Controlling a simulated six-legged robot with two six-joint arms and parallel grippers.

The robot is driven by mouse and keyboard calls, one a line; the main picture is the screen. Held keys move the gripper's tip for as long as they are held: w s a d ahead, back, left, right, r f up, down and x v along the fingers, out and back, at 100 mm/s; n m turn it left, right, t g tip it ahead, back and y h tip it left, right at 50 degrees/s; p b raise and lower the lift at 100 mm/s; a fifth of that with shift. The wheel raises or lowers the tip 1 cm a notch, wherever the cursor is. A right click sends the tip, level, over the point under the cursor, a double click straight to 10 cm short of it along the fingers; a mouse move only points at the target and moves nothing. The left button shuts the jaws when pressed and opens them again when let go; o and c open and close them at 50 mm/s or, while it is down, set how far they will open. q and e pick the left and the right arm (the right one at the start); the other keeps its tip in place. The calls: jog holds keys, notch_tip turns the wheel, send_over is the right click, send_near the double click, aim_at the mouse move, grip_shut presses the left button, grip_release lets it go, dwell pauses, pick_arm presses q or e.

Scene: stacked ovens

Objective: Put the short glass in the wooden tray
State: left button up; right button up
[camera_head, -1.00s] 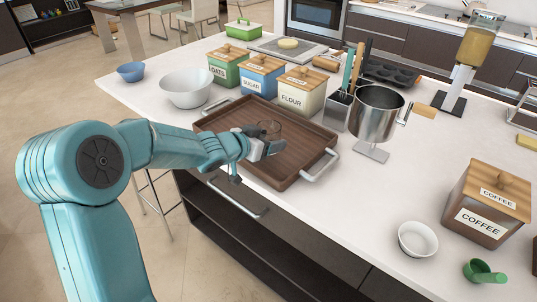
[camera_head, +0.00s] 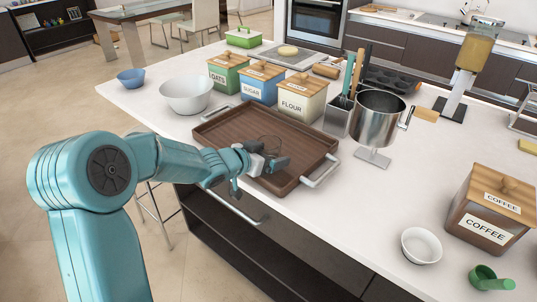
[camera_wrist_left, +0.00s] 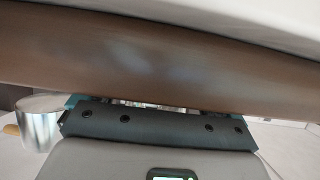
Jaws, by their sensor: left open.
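The short glass (camera_head: 269,143) is clear and faint in the head view. It shows over the right part of the wooden tray (camera_head: 225,128), just behind my left gripper's fingers. My left gripper (camera_head: 275,164) is open at the tray's near right side, close to the glass. I cannot tell whether the glass touches a finger or rests fully on the tray floor. In the left wrist view, a brown wooden band (camera_wrist_left: 160,62) of the tray crosses the picture above the gripper body. The glass is not clear there. My right gripper is out of view.
A metal pot (camera_head: 378,120) stands right of the tray. The flour (camera_head: 302,97), sugar and oats boxes stand behind it. A white bowl (camera_head: 187,94) is at the back left. A coffee box (camera_head: 488,208) and small white bowl (camera_head: 421,245) are at right. Counter between is clear.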

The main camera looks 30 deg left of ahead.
pick_arm(q)
jog(key=shift+s+a+r, duration=0.1)
jog(key=shift+s+r, duration=0.2)
jog(key=shift+s, duration=0.05)
jog(key=p+v, duration=0.2)
jog(key=v, duration=0.9)
jog(key=shift+s+f, duration=0.1)
